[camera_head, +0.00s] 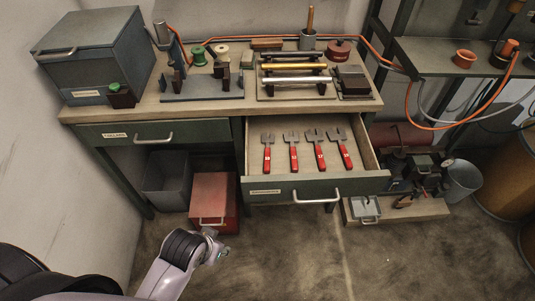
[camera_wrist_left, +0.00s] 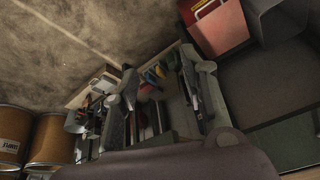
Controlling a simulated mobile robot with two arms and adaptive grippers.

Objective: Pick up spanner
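Several spanners with red handles and grey heads lie side by side in the open drawer (camera_head: 259,180) in the head view. From left to right they are the first spanner (camera_head: 267,157), the second spanner (camera_head: 293,155), the third spanner (camera_head: 318,155) and the fourth spanner (camera_head: 342,153). My left gripper (camera_head: 213,246) is low, in front of the bench, to the left of and below the drawer front. In the left wrist view my left gripper (camera_wrist_left: 160,64) has its fingers apart with nothing held between them. The spanners cannot be made out there. My right gripper is out of view.
The workbench (camera_head: 215,108) carries a grey cabinet (camera_head: 95,55), a winding fixture (camera_head: 200,85) and a rack of bars (camera_head: 295,68). A red box (camera_head: 213,198) and a grey bin (camera_head: 167,180) stand below. The closed left drawer (camera_head: 165,135) is beside the open one. The floor in front is clear.

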